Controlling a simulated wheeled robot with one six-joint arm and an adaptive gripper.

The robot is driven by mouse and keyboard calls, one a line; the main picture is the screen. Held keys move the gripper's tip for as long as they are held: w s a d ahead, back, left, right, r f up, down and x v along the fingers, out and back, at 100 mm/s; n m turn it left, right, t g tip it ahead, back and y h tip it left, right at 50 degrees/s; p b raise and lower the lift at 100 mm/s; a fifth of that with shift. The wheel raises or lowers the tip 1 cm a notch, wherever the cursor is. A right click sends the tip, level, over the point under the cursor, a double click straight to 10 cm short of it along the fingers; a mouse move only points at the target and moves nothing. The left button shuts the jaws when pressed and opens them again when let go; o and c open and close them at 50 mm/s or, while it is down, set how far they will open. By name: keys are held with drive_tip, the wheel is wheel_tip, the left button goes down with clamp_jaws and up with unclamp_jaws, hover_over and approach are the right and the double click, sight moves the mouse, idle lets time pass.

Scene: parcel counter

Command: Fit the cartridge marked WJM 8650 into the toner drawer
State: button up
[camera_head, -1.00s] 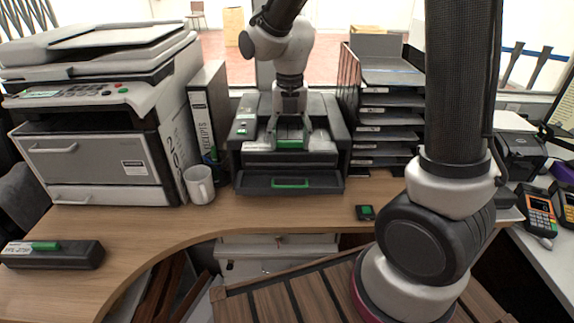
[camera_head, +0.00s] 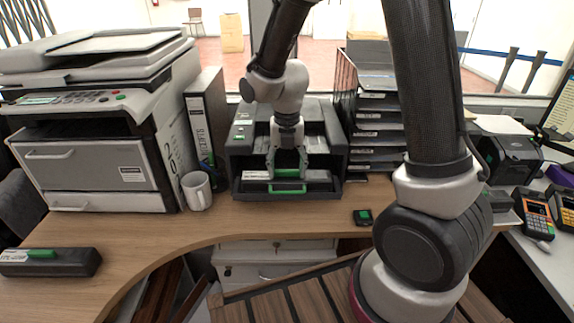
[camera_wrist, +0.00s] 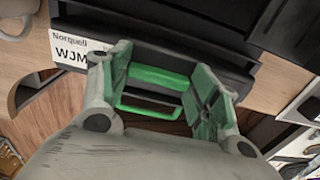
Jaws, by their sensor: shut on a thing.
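A black cartridge (camera_head: 256,175) with a white label and green grip lies level over the pulled-out toner drawer (camera_head: 322,191) of the small dark printer. My gripper (camera_head: 288,174) points down and is shut on this cartridge's green grip. In the wrist view, the label (camera_wrist: 68,50) reads "Norquell" and "WJM"; the rest is hidden behind a finger. The drawer's green handle (camera_head: 287,189) shows just in front of the cartridge. I cannot tell whether the cartridge is fully seated. A similar cartridge (camera_head: 50,262) lies on the desk's left; its label is too small to read.
A white mug (camera_head: 196,190) and a binder (camera_head: 206,130) stand left of the printer (camera_head: 240,150), beside a large copier (camera_head: 90,165). A tray rack (camera_head: 375,130) stands close on the right.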

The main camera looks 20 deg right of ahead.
drive_tip(key=o, duration=1.8)
drive_tip(key=s+d+r+m+t, duration=0.1)
drive_tip(key=s+d+r+m, duration=0.15)
drive_tip(key=r, duration=0.55)
drive_tip(key=s+d+r+m, duration=0.15)
drive_tip(key=r+m, duration=0.25)
drive_tip(key=r, duration=0.5)
drive_tip(key=shift+s+d+r+m+t, duration=0.65)
drive_tip(key=shift+s+d+m, duration=1.5)
drive_tip(key=shift+m, duration=2.15)
drive_tip(key=shift+s+d+r+m+t, duration=0.6)
drive_tip(key=shift+s+d+m, duration=0.9)
drive_tip(key=shift+s+m, duration=2.1)
drive_tip(key=shift+s+d+r+m+t, duration=0.35)
drive_tip(key=shift+s+d+r+m, duration=1)
drive_tip(key=shift+m, duration=3.7)
drive_tip(key=shift+s+d+f, duration=0.4)
drive_tip(key=shift+d+f, duration=0.05)
drive_tip(key=shift+f, duration=0.05)
